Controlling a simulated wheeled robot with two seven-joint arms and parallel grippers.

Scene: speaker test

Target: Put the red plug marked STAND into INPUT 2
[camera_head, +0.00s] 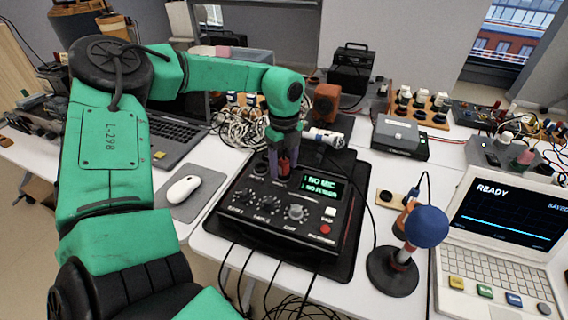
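My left gripper (284,162) points down over the back left part of a black test box (335,215). A small red plug (285,165) sits between its fingers, which look closed on it. The mark on the plug is too small to read. The box has a lit green display, a row of knobs and a red button. The plug's lower end is at or just above the box top; I cannot tell if it is in a socket. The labels by the knobs are too small to read surely, and the gripper hides part of the back. My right gripper is not in view.
A microphone-like stand with a blue ball (427,227) is right of the box, near a white laptop (505,240) reading READY. A mouse (183,189) on a grey pad is at left. Tangled white cables (240,130) lie behind. Black cables hang off the front edge.

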